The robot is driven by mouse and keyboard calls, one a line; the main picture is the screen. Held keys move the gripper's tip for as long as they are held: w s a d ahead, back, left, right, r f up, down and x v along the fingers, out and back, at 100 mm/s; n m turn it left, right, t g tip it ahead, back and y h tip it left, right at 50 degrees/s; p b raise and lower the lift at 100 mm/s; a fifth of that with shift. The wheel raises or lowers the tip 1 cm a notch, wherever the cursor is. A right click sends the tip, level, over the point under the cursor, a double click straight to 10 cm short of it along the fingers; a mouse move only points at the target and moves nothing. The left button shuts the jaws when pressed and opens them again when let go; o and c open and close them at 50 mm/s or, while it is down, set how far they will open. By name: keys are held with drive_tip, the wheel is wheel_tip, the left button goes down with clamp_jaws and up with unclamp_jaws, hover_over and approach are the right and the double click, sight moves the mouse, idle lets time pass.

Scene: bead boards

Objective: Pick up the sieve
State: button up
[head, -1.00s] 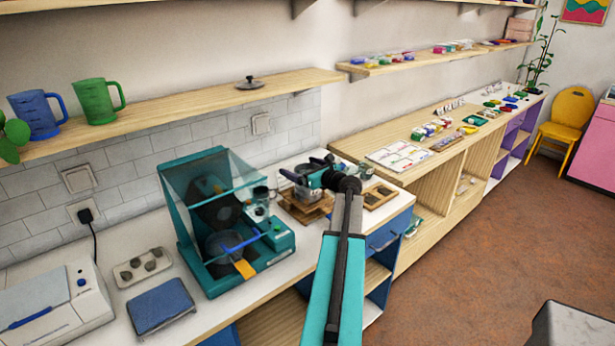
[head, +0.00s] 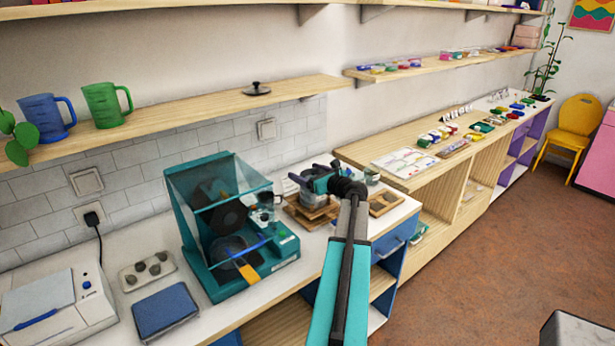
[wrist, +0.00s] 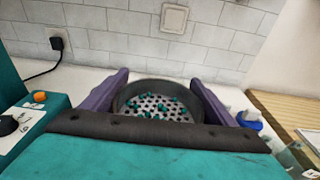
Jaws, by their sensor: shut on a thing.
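The sieve (wrist: 152,105) is a round dark-rimmed pan with a pale perforated bottom and several teal and dark beads lying in it. In the wrist view it sits between the two purple fingers of my gripper (wrist: 158,80), which press on its left and right sides. The near part of the sieve is hidden behind my gripper's dark and teal body. In the head view my gripper (head: 305,180) is over the back of the counter, above the stacked wooden boards (head: 310,214); the sieve is hard to make out there.
A teal machine with a clear hood (head: 230,220) stands left of my gripper. A wooden tray (head: 384,203) and a small cup (head: 371,177) are to the right. A shelf (head: 180,115) runs above along the tiled wall.

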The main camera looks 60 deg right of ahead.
drive_tip(key=shift+r+b, duration=0.55)
drive_tip(key=shift+r, duration=0.9)
drive_tip(key=b+v, duration=0.3)
drive_tip(key=v, duration=1.3)
drive_tip(key=shift+f+b, duration=0.25)
drive_tip(key=shift+b, duration=0.05)
drive_tip(key=shift+s+r, duration=0.1)
